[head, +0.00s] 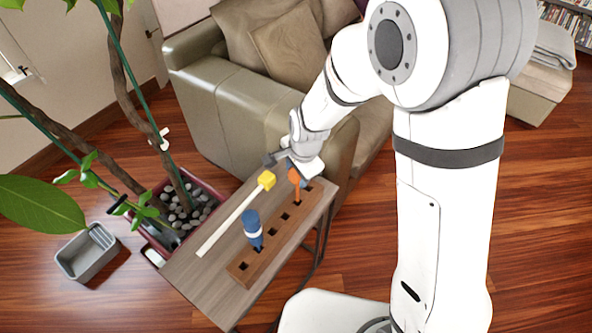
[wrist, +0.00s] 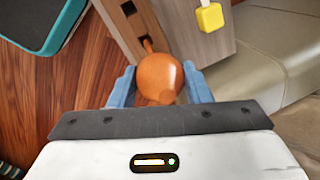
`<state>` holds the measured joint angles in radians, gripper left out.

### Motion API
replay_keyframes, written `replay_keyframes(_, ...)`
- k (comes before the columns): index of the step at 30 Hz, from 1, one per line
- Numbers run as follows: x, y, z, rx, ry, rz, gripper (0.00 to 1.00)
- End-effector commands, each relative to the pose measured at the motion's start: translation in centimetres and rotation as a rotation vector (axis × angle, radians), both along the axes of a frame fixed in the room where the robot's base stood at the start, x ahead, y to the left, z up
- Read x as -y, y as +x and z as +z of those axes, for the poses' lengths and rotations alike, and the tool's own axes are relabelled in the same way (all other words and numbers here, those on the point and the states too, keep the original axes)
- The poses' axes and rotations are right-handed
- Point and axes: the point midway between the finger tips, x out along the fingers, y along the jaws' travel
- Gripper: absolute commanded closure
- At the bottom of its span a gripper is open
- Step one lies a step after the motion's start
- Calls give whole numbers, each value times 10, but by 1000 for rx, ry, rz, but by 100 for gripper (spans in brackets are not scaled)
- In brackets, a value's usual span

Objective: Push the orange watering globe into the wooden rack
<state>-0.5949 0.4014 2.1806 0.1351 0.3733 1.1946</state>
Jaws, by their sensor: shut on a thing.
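The orange watering globe (head: 294,175) is a round orange ball on a thin stem. My gripper (head: 291,163) is shut on the ball at the table's far end. In the wrist view the ball (wrist: 160,78) sits between the blue fingertips of my gripper (wrist: 160,88). The wooden rack (head: 262,262) is a long brown bar with square holes. It also shows in the wrist view (wrist: 117,22). The stem points at a rack hole. The ball hides part of the stem, so I cannot tell how deep its tip is.
A white stick with a yellow head (head: 267,180) lies on the table (head: 198,272) beside the rack. A potted plant (head: 180,212) and a sofa (head: 215,95) border the table.

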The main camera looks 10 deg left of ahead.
Motion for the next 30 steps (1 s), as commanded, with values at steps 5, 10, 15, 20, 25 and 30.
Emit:
replay_keyframes(5,0,0,-7,0,0,0,79)
replay_keyframes(10,0,0,-12,0,0,1,79)
replay_keyframes(15,0,0,-17,0,0,1,79)
replay_keyframes(20,0,0,-22,-1,-1,1,79)
replay_keyframes(25,0,-1,-27,0,0,1,79)
replay_keyframes(30,-1,-1,-32,0,0,2,79)
